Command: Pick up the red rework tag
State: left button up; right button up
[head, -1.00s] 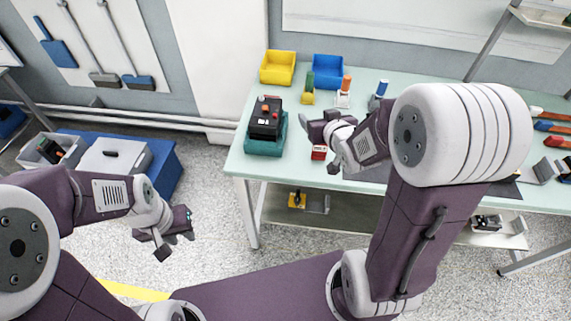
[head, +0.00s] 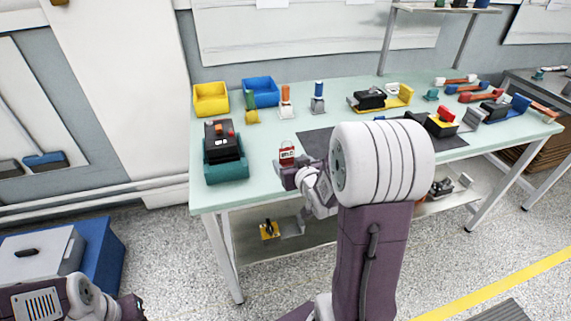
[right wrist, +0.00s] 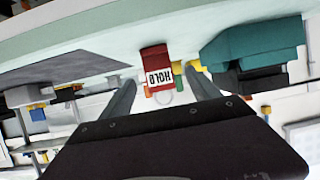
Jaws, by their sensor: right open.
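The red rework tag (head: 287,153), red with a white label, is on the pale green bench near its front edge, right of the teal-based black device. In the right wrist view the tag (right wrist: 155,62) shows a white label reading HOLD. My right gripper (head: 291,176) is at the near side of the tag. In the right wrist view its fingers are spread (right wrist: 162,76), with the tag between and just beyond the tips; I see no grip on it. My left gripper (head: 131,308) is partly in view at the lower left, its jaws unclear.
The black device on a teal base (head: 225,168) stands left of the tag. Yellow (head: 211,99) and blue (head: 262,91) bins and several coloured-handled items (head: 286,103) stand behind. A dark mat (head: 318,141) lies to the right, partly hidden by my right arm.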

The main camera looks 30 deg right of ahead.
aim_at(287, 157)
jog(key=x, duration=0.3)
jog(key=shift+w+d+f, duration=0.15)
jog(key=shift+w, duration=0.05)
jog(key=x, duration=0.5)
jog(key=shift+w+d, duration=0.15)
jog(key=shift+w, duration=0.2)
jog(key=shift+s, duration=0.1)
jog(key=c, duration=1.4)
notch_tip(287, 157, up, 10)
jog(key=p, duration=0.3)
